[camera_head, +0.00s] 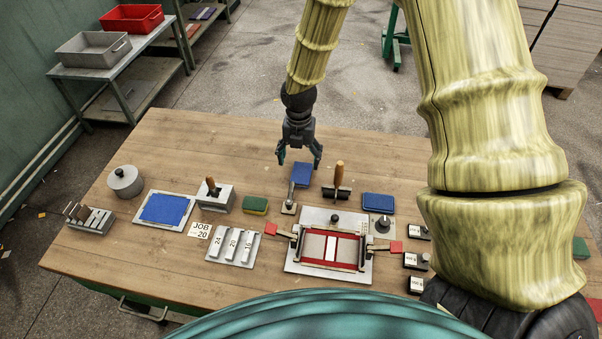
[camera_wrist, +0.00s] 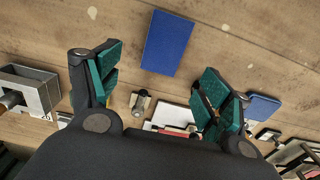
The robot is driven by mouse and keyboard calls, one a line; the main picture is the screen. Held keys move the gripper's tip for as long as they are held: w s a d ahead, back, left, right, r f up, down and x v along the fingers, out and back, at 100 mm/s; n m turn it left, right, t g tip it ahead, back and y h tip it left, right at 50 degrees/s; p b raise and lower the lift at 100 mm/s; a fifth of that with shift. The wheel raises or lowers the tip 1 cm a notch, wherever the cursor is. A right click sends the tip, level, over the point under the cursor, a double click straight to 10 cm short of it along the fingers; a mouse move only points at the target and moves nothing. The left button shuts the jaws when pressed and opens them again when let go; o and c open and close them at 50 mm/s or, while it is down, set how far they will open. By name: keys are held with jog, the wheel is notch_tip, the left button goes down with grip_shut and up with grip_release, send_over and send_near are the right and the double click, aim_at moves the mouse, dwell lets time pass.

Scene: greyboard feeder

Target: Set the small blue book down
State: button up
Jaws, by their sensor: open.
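The small blue book (camera_head: 301,174) lies flat on the wooden table, behind the brush-like tools. It also shows in the wrist view (camera_wrist: 167,43), whole and lying on bare wood. My gripper (camera_head: 299,164) is above the table, over or just behind the book. In the wrist view my gripper (camera_wrist: 160,88) has its two green-padded fingers wide apart with nothing between them. The book lies beyond the fingertips there and looks clear of both fingers.
A blue pad (camera_head: 377,201), a wooden-handled tool (camera_head: 338,182) and a scraper-like tool (camera_head: 289,206) are near the book. A red-framed fixture (camera_head: 331,250) is in front. A green-yellow sponge (camera_head: 255,206) and grey block (camera_head: 216,199) are left. The table's back left is clear.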

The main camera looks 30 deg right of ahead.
aim_at(301, 172)
jog(key=shift+d+f, duration=0.1)
jog(key=shift+f, duration=1.1)
jog(key=shift+w+d+f+p, duration=0.15)
jog(key=shift+f+p, duration=0.3)
jog(key=shift+f, duration=0.05)
jog(key=shift+w+d+f+p, duration=0.2)
jog(key=shift+f+p, duration=0.2)
jog(key=shift+f, duration=0.15)
jog(key=shift+w+d+f+p, duration=0.1)
jog(key=shift+d+f+p, duration=0.05)
jog(key=shift+f+p, duration=0.35)
jog(key=shift+f, duration=1)
jog(key=shift+c, duration=0.2)
jog(key=c, duration=1.2)
jog(key=shift+o, duration=0.2)
notch_tip(301, 172, up, 10)
jog(key=b, duration=0.3)
